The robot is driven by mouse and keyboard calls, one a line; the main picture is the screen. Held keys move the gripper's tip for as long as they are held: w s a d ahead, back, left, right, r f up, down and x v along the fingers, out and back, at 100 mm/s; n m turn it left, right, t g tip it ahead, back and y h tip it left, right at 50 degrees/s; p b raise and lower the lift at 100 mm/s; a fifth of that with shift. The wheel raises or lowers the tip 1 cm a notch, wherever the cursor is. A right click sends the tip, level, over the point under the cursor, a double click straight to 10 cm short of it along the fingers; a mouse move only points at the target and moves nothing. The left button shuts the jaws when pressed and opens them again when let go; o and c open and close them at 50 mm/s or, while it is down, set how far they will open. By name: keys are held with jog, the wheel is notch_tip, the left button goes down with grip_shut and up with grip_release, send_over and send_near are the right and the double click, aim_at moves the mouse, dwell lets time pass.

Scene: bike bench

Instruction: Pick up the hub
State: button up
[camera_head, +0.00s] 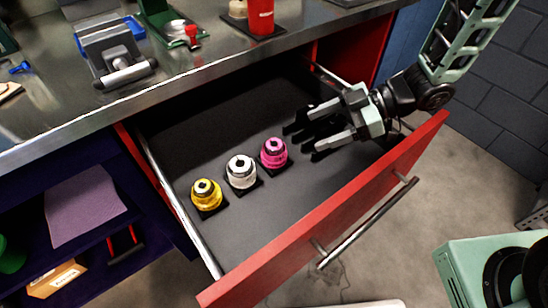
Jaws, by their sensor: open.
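Three hubs stand in a row in the open drawer (240,222): a yellow hub (207,193), a silver-white hub (241,171) and a pink hub (274,152). Each sits on a small black base. My gripper (303,136) is inside the drawer area, to the right of the pink hub. Its dark fingers are open and point left toward the pink hub, with a small gap between. Nothing is between the fingers. The task does not say which hub is meant.
The drawer's red front (335,215) with its metal handle (375,225) stands on the near side. The steel worktop (215,60) overhangs the back and holds a grey vise-like tool (118,60) and a red cup (261,17). The drawer floor is otherwise clear.

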aim_at(283, 144)
jog(key=x, duration=0.5)
jog(key=shift+s+b+x, duration=0.2)
jog(key=shift+b+x, duration=0.1)
jog(key=shift+x, duration=1)
jog(key=shift+s+b+x, duration=0.2)
jog(key=shift+b+x, duration=0.05)
jog(key=shift+x, duration=1.05)
jog(key=shift+r, duration=0.15)
jog(key=shift+c, duration=0.3)
jog(key=shift+a, duration=0.1)
jog(key=c, duration=1.1)
